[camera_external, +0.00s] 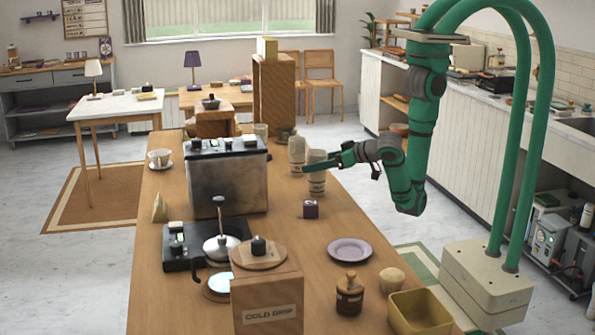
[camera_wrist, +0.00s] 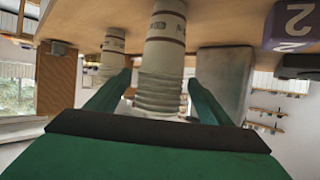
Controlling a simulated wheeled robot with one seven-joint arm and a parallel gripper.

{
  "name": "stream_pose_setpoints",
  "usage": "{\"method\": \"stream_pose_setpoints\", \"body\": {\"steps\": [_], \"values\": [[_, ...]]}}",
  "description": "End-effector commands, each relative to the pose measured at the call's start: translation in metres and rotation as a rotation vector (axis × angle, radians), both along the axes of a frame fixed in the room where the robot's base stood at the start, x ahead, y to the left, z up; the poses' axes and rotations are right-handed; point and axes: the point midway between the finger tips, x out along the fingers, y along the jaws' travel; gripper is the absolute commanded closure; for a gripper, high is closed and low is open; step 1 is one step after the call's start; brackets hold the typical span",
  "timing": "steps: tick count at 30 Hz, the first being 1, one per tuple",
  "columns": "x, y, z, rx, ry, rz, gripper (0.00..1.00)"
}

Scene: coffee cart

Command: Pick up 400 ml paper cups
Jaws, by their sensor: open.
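Two tall, pale stacks of paper cups with dark print stand on the wooden counter. The nearer stack (camera_external: 317,185) is at my gripper (camera_external: 328,164), and the other stack (camera_external: 297,153) is just behind it to the left. The wrist view is upside down. There, the nearer stack (camera_wrist: 164,60) lies between the spread green fingers of my gripper (camera_wrist: 158,80), with a gap visible beside it. The other stack (camera_wrist: 113,45) is beyond the left finger. My gripper is open and level. I cannot read the cup sizes.
A purple numbered block (camera_external: 310,209) stands in front of the nearer stack. A grey metal machine (camera_external: 228,180) stands to the left. A purple plate (camera_external: 349,250), a jar (camera_external: 349,296) and a yellow box (camera_external: 421,312) occupy the near end. Counter space right of the block is clear.

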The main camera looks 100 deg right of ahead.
Motion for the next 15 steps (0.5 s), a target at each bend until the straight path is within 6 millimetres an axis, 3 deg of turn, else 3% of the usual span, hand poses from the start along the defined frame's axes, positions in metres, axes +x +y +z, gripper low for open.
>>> {"method": "stream_pose_setpoints", "body": {"steps": [9,15], "values": [[0.026,-0.025,-0.02,0.0,0.002,-0.003,0.26],[0.031,-0.028,-0.023,-0.001,0.001,0.0,0.26]]}}
